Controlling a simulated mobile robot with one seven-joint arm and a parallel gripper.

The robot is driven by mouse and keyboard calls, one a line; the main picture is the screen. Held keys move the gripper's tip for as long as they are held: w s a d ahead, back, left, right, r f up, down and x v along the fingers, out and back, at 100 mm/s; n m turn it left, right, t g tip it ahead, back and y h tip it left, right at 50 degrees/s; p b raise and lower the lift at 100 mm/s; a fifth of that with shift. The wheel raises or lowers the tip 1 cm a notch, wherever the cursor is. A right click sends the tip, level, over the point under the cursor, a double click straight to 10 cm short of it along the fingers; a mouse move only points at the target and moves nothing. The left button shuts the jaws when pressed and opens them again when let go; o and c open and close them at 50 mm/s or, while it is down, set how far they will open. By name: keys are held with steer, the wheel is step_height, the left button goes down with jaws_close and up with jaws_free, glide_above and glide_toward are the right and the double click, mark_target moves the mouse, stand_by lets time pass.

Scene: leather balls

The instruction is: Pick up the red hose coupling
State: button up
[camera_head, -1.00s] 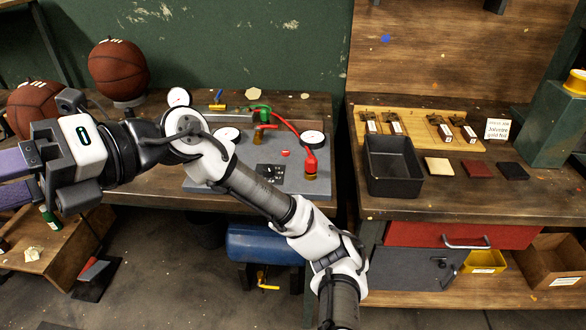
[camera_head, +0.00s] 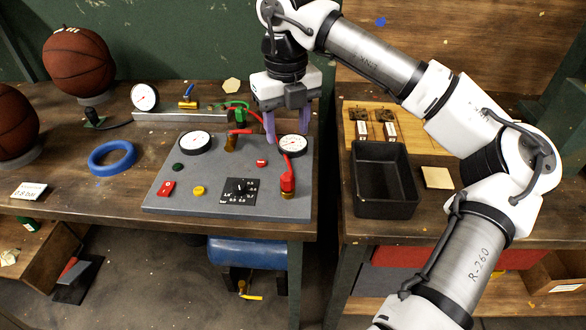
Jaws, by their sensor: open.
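The red hose coupling (camera_head: 288,180) stands upright on a brass fitting at the right front of the grey panel (camera_head: 215,204). A red hose (camera_head: 278,150) rises from its top toward the back and passes behind my gripper. My gripper (camera_head: 287,130) points down over the panel's right rear, with its purple fingers apart and nothing seen between them. The fingertips appear behind and above the coupling in the picture, around a white-faced gauge (camera_head: 292,145). I cannot tell how high they are above the panel. The coupling is in full view.
A green coupling (camera_head: 240,118) and a red-handled brass valve (camera_head: 231,143) are left of my gripper. Another gauge (camera_head: 195,142) sits on the panel. A black bin (camera_head: 384,205) stands on the right bench. A blue ring (camera_head: 112,157) and basketballs (camera_head: 78,62) are left.

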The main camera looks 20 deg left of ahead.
mark_target(287, 174)
steer(key=f, duration=0.2)
steer(key=f+p, duration=0.1)
steer(key=f, duration=0.5)
steer(key=shift+s+f+p, duration=0.15)
steer(key=shift+s+p, duration=0.1)
steer(key=shift+p, duration=0.05)
steer(key=shift+s+f+p, duration=0.1)
steer(key=shift+f+p, duration=1.05)
steer(key=shift+f, duration=1.45)
steer(key=c, duration=1)
steer(key=shift+r, duration=0.1)
step_height(287, 174, up, 19)
steer(key=b, duration=0.4)
